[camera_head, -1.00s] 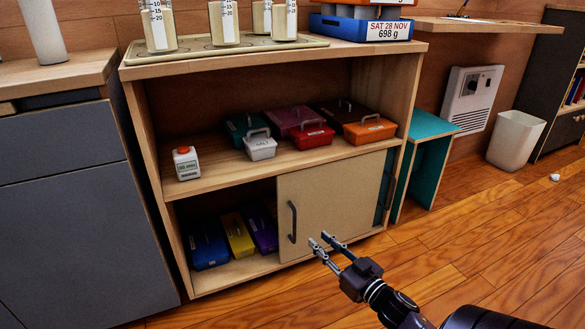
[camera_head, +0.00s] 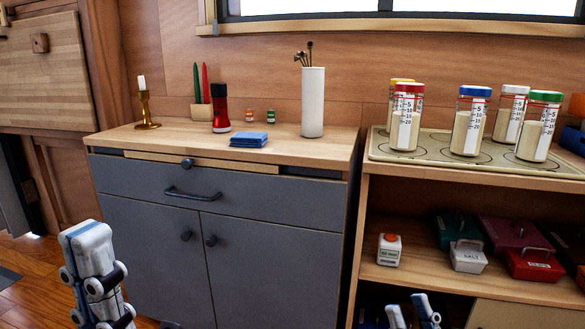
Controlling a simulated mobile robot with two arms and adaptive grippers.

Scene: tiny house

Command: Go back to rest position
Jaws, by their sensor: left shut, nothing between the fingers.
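My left gripper (camera_head: 88,240) stands upright at the lower left in the head view, close to the camera, with its fingers together and empty. It is in front of the grey cabinet's left side. My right gripper (camera_head: 411,309) shows only its two fingertips at the bottom edge, in front of the wooden shelf unit (camera_head: 450,182). The fingertips are apart, with nothing seen between them. The rest of the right gripper and both arms are out of view.
A grey cabinet (camera_head: 265,265) holds a white vase (camera_head: 313,102), a red grinder (camera_head: 221,108) and a candle holder (camera_head: 146,110). Several jars stand on the shelf unit's top. Floor shows at lower left.

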